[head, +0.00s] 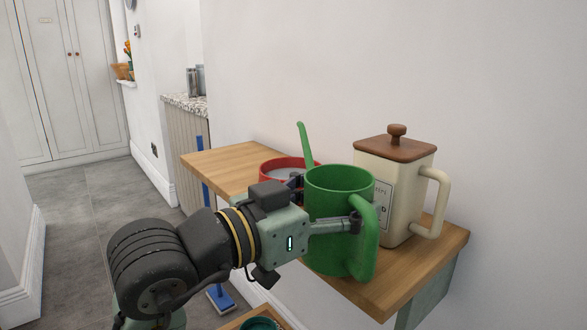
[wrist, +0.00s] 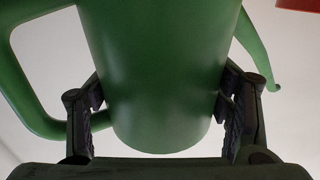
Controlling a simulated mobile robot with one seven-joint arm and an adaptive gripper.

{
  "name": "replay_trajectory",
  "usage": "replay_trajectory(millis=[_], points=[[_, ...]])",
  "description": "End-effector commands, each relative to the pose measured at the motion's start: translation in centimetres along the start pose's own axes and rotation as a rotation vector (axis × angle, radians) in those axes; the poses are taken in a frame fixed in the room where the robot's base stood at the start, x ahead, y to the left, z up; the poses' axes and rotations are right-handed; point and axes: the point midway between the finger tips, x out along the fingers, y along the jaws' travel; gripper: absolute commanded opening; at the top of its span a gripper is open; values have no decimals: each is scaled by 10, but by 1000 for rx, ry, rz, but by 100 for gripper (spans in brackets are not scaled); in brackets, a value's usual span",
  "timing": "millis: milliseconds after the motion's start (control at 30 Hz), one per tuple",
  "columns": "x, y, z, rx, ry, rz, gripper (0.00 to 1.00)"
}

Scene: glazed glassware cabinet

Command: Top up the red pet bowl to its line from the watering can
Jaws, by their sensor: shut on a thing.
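The green watering can (head: 335,235) is upright at the front of the wooden shelf, its handle to the right and its thin spout up to the left. My gripper (head: 332,222) is shut on the can's body from the front. In the wrist view, my gripper's fingers (wrist: 165,112) press on both sides of the can's body (wrist: 155,75). The red pet bowl (head: 280,164) stands on the shelf behind the can, partly hidden by the can and my gripper. Greyish contents show inside it; its line cannot be made out. A red edge shows at the wrist view's top right (wrist: 298,4).
A cream canister (head: 405,170) with a brown wooden lid and a label stands close to the can's right on the wooden shelf (head: 225,160). The shelf's left end is clear. A white wall is behind. A dark green round thing (head: 262,324) shows lower down.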

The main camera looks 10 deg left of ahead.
Motion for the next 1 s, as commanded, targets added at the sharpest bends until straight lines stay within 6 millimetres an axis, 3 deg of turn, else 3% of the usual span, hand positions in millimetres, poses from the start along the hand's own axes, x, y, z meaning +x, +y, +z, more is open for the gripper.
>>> replay_trajectory(millis=[1000], points=[[7,-20,-11,-250,-110,-3,13]])
